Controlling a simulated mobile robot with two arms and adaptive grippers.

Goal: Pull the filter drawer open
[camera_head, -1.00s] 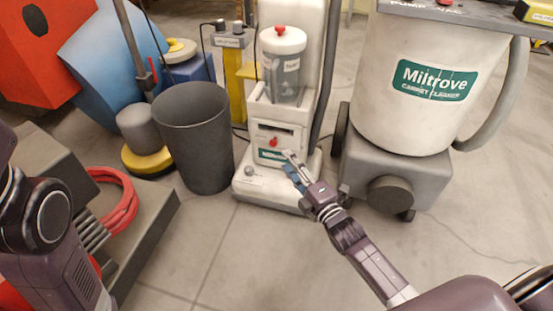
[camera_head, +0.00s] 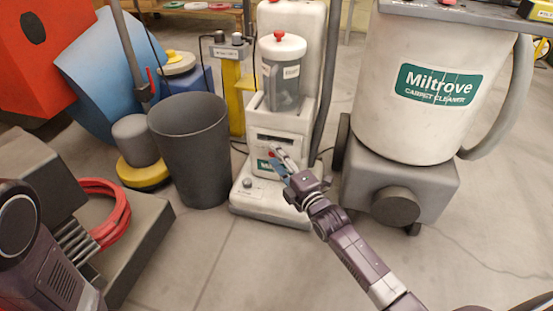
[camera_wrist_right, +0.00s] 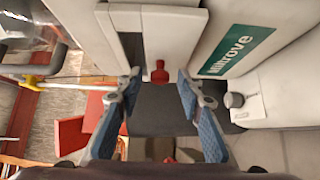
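The filter drawer is in the front of the white cleaning machine (camera_head: 262,203) and has a red knob (camera_head: 271,153). The knob (camera_wrist_right: 159,72) also shows in the right wrist view, on the edge of a pale panel (camera_wrist_right: 160,35). My right gripper (camera_head: 278,160) is at the machine's front, close to the knob. In the right wrist view the gripper (camera_wrist_right: 158,77) is open, with one finger on each side of the knob and visible gaps between. The drawer looks shut. Part of my left arm shows at the lower left; its gripper is out of view.
A dark grey bin (camera_head: 190,150) stands just left of the machine. A large Miltrove carpet cleaner (camera_head: 400,120) stands to the right. A red coiled hose (camera_head: 115,215) lies at the left. The floor (camera_head: 235,265) in front is clear.

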